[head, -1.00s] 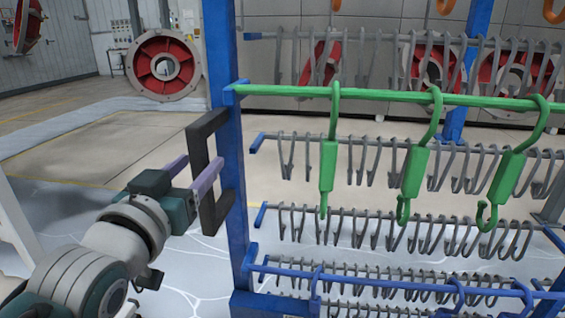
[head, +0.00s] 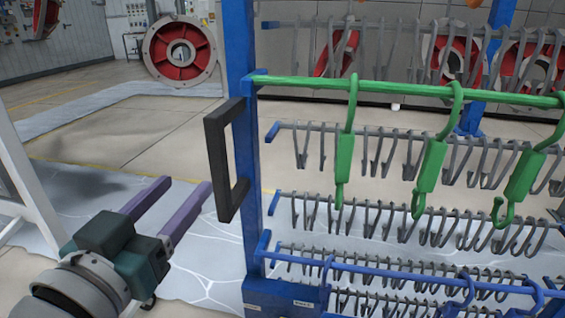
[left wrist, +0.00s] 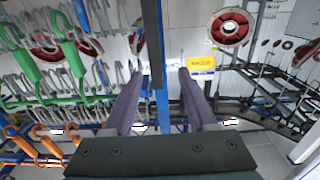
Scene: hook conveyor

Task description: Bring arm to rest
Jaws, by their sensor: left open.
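My left gripper (head: 168,202) is in the lower left of the head view, with its two purple fingers apart and nothing between them. It is left of and below the black handle (head: 217,160) on the blue rack post (head: 243,130), apart from it. In the left wrist view my left gripper (left wrist: 158,85) also shows its fingers spread, with a blue post (left wrist: 156,40) seen beyond and between them. My right gripper is not in view.
The rack holds rows of grey hooks (head: 390,222) and a green rail (head: 400,89) with green hooks (head: 430,165). A blue rail (head: 400,272) runs below. A white frame (head: 30,190) stands at the left. Open floor (head: 120,140) lies behind my gripper.

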